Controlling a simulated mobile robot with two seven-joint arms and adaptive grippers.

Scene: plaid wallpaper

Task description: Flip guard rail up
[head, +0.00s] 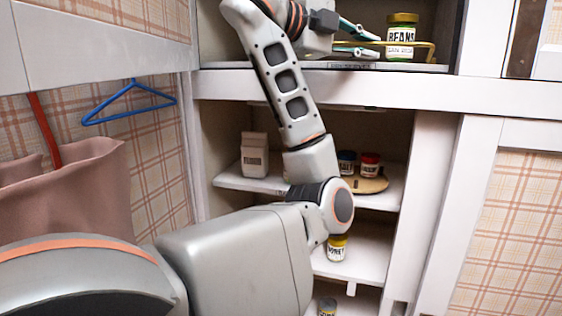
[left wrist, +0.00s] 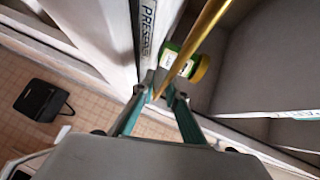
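The guard rail is a thin yellow bar (head: 431,46) along the front of the upper shelf, low in front of the beans jar. In the left wrist view the yellow bar (left wrist: 205,32) runs diagonally from the top toward my fingertips. My left gripper (head: 379,45) reaches the rail from the left. Its teal fingers are spread apart, one above and one below the bar. In the left wrist view the bar's near end lies between or just over the fingertips (left wrist: 161,90); contact cannot be told. My right gripper is not in view.
The beans jar (head: 401,38) stands on the upper shelf, close beside the fingertips. Lower shelves hold a white carton (head: 255,154), small jars (head: 369,164) and a honey jar (head: 337,249). A blue hanger (head: 130,101) and pink bag (head: 70,195) are at left.

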